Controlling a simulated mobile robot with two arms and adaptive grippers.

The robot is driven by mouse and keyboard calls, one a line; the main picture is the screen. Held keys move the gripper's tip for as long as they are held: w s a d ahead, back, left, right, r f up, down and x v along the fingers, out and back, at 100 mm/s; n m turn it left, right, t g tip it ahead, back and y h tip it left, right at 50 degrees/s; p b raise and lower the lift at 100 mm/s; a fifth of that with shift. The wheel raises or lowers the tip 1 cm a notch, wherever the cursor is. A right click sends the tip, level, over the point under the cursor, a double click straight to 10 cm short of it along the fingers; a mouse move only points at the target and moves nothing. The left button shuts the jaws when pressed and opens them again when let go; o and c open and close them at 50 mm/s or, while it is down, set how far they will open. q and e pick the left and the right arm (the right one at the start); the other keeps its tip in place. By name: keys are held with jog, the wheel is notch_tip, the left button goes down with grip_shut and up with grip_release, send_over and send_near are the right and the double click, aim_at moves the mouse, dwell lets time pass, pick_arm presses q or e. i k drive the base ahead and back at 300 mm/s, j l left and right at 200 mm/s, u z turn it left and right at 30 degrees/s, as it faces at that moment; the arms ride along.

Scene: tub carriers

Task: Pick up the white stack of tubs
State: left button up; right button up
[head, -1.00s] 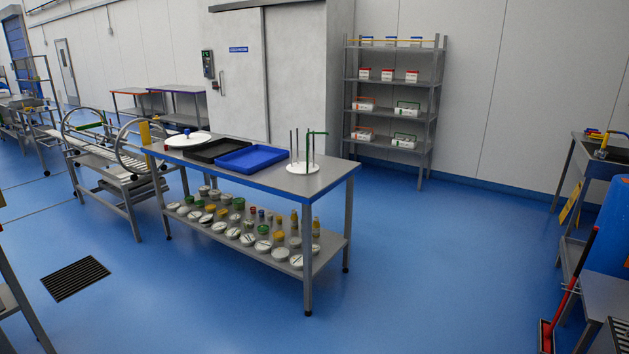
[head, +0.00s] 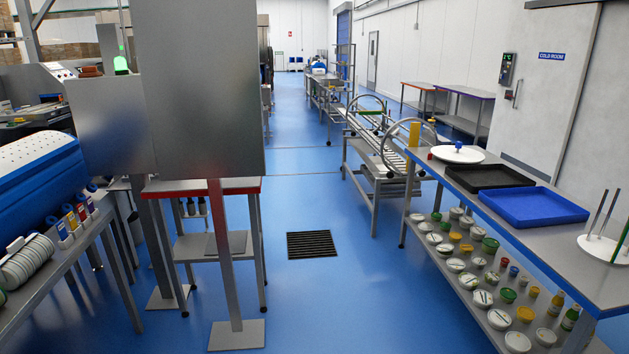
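I cannot make out a clear white stack of tubs in the head view. Several small white, green and yellow round containers (head: 481,298) stand apart on the lower shelf of the steel table at the right. A row of white discs (head: 27,268) sits on the bench at the lower left; I cannot tell what they are. Neither of my grippers is in view.
The steel table (head: 590,262) at the right bears a black tray (head: 487,178) and a blue tray (head: 536,205). Blue floor around the drain grate (head: 311,245) is clear.

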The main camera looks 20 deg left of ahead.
aim_at(25, 257)
jog(key=i+j+u, duration=0.2)
jog(key=i+u, duration=0.65)
jog(key=i, duration=0.15)
jog(key=i+l+u, duration=0.15)
jog(key=i+u, duration=0.3)
jog(key=i, duration=0.1)
